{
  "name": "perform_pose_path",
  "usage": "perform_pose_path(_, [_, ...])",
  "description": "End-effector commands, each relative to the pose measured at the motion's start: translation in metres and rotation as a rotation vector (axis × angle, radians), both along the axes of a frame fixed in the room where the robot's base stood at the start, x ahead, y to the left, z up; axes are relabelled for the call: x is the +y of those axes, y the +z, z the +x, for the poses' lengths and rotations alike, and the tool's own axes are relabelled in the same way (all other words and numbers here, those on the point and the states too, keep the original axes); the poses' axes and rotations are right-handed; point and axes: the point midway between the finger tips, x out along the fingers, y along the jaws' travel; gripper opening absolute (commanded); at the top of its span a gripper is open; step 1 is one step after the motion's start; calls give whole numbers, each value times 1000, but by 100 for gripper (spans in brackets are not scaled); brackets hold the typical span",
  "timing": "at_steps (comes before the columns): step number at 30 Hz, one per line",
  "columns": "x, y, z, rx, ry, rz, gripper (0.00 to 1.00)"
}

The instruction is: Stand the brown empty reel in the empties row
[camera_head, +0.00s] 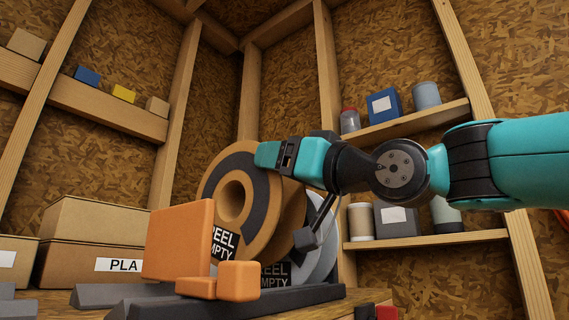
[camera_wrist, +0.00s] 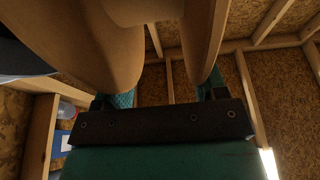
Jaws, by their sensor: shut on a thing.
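The brown empty reel (camera_head: 211,197) stands upright, with a dark patch on its face and a black-and-white "REEL EMPTY" label low on it. My gripper (camera_head: 268,155) is shut on its upper right part. In the wrist view the brown reel (camera_wrist: 75,45) fills the upper left, beyond my gripper (camera_wrist: 163,95). A grey reel (camera_head: 324,258) stands behind it to the right, partly covered, with a similar label in front of it. Both are above a dark rail rack (camera_head: 235,304). Orange blocks hide the brown reel's bottom, so I cannot tell whether it touches the rack.
An orange block (camera_head: 178,240) and smaller orange pieces (camera_head: 237,281) stand in front of the reels. Cardboard boxes (camera_head: 95,225), one marked PLA, are at the left. Wall shelves (camera_head: 410,240) with jars and boxes are behind at the right. A dark bar with a block (camera_head: 306,239) stands near the grey reel.

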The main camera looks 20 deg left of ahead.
Motion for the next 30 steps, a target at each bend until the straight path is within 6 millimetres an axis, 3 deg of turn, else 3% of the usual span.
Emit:
perform_pose_path(14, [0,-1,0,0,0,1,15])
perform_pose_path(30, [0,-27,0,0,0,1,15])
